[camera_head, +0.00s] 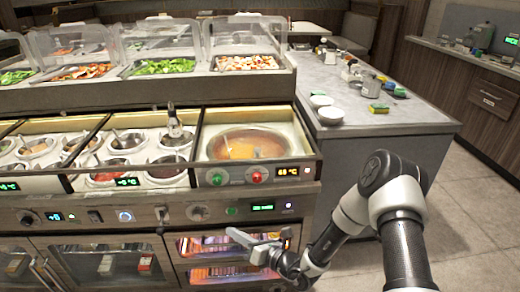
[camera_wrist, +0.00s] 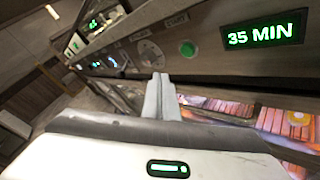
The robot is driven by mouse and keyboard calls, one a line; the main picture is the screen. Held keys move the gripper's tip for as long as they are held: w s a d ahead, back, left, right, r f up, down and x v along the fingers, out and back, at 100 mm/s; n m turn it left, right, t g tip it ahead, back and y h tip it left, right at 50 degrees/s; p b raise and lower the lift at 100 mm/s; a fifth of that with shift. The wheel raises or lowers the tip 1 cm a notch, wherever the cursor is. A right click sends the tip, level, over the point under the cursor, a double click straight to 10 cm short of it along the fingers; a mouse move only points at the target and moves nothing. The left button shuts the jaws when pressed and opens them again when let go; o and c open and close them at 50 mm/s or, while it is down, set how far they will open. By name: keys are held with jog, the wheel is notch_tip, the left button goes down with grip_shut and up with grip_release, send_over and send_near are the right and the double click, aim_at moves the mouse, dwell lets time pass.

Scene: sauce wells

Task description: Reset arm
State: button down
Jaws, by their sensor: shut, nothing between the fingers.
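My gripper (camera_head: 243,238) is shut and empty in the head view, at the lower middle. It points left, in front of the control panel of the serving counter (camera_head: 130,216). In the wrist view my gripper (camera_wrist: 160,82) shows with its fingers together, close to the panel with a knob, a green button and a "35 MIN" display (camera_wrist: 264,37). From these views I cannot tell whether the fingertips touch the panel.
Sauce wells (camera_head: 36,146) sit in the counter, with a ladle (camera_head: 174,124) in one and a large round pot (camera_head: 248,146) at right. Lit glass-fronted drawers are below. A grey side counter (camera_head: 390,122) holds white bowls (camera_head: 331,115) and sponges. Floor at right is clear.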

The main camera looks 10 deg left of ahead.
jog(key=s+d+r+n+g, duration=0.1)
jog(key=s+r+n+g, duration=0.4)
jog(key=r+n, duration=0.45)
jog(key=s+d+r+n+g, duration=0.2)
jog(key=s+r+n+g, duration=0.2)
jog(key=s+r+n, duration=0.5)
jog(key=s+d+r+n+t+h, duration=0.3)
jog(key=s+d+r+n+h, duration=0.35)
jog(key=d, duration=0.75)
jog(key=s+d+r+n+t+h, duration=0.3)
jog(key=d+r+n+h, duration=0.45)
jog(key=d+r, duration=0.4)
notch_tip(320, 180, up, 19)
jog(key=d+p, duration=0.1)
jog(key=p, duration=2)
jog(key=shift+w+d+m, duration=0.15)
jog(key=shift+d+m, duration=0.15)
jog(key=shift+m, duration=0.15)
